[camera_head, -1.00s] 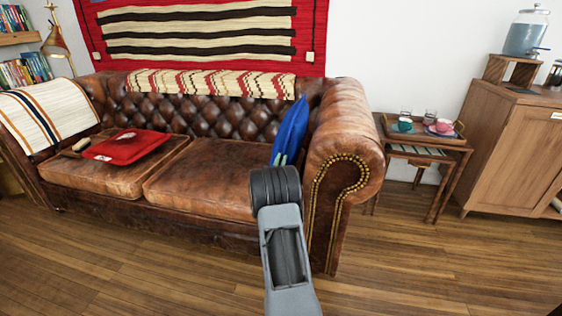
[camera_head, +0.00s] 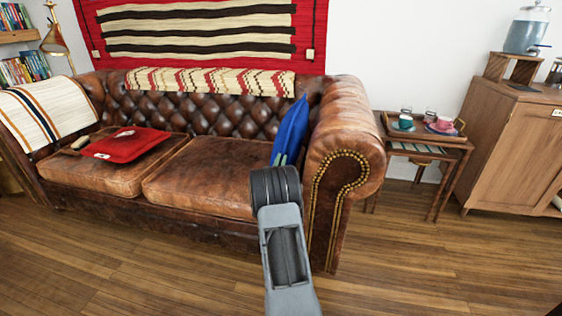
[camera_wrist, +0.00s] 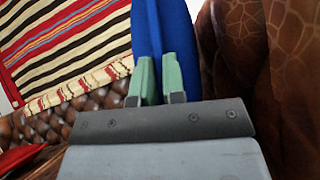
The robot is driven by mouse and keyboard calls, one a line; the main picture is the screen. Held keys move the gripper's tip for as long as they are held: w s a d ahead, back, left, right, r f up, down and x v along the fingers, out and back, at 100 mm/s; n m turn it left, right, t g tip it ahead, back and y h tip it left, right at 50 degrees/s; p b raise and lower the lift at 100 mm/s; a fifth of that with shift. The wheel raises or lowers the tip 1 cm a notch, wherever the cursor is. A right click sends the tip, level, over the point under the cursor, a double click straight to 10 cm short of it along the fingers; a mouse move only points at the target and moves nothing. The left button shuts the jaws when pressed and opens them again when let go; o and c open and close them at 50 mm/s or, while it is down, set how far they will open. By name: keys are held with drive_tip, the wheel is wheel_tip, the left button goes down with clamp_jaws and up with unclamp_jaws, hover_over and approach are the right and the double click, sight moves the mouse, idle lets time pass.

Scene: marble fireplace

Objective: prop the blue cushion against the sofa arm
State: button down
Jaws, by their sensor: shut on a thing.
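The blue cushion (camera_head: 291,130) stands tilted on the right end of the brown leather sofa (camera_head: 205,160), just left of the sofa arm (camera_head: 345,135). In the wrist view the blue cushion (camera_wrist: 178,28) rises between and beyond the green fingers, with the sofa arm (camera_wrist: 270,60) close on its right. My gripper (camera_wrist: 160,78) is shut on the cushion; its green fingertips also show in the head view (camera_head: 278,159). The cushion's lower part is hidden behind my arm. I cannot tell whether the cushion touches the sofa arm along its whole side.
A red cushion (camera_head: 127,144) lies on the left seat beside a small tan object. A striped throw (camera_head: 45,112) covers the left arm, and another (camera_head: 210,83) the backrest. A side table with a tray of cups (camera_head: 425,130) stands right of the sofa. The right seat (camera_head: 195,175) is clear.

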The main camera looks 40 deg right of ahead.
drive_tip(key=shift+s+d, duration=0.3)
drive_tip(key=shift+s, duration=0.15)
drive_tip(key=shift+s+d, duration=0.1)
drive_tip(key=shift+s, duration=0.1)
drive_tip(key=c, duration=1.1)
unclamp_jaws()
drive_tip(key=shift+f, duration=0.1)
drive_tip(key=shift+s+a+r+p, duration=0.25)
drive_tip(key=shift+s+a, duration=0.5)
drive_tip(key=shift+a, duration=0.5)
drive_tip(key=shift+s+a+r+p, duration=0.25)
drive_tip(key=shift+s+a, duration=0.55)
drive_tip(key=shift+a, duration=0.5)
drive_tip(key=shift+s+a+r+p, duration=0.25)
drive_tip(key=shift+s+a, duration=0.5)
drive_tip(key=shift+a, duration=0.5)
